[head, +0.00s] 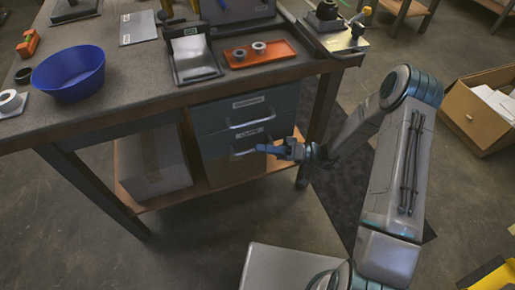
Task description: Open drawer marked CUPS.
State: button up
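The drawer marked CUPS (222,144) is the lower of two grey drawers under the bench, with its label above a bar handle (240,154). Its front looks about flush with the drawer above, so it appears closed. My gripper (261,148) reaches in from the right, with its blue fingers at the right end of this handle. I cannot tell whether the fingers touch the handle or are around it, or how far apart they are.
The upper drawer (215,117) has its own label and handle. A cardboard box (153,165) stands on the lower shelf to the left. A blue bowl (70,75) and an orange tray (277,60) are on the bench. The floor before the drawers is clear.

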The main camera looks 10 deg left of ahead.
jog(key=shift+x, duration=1)
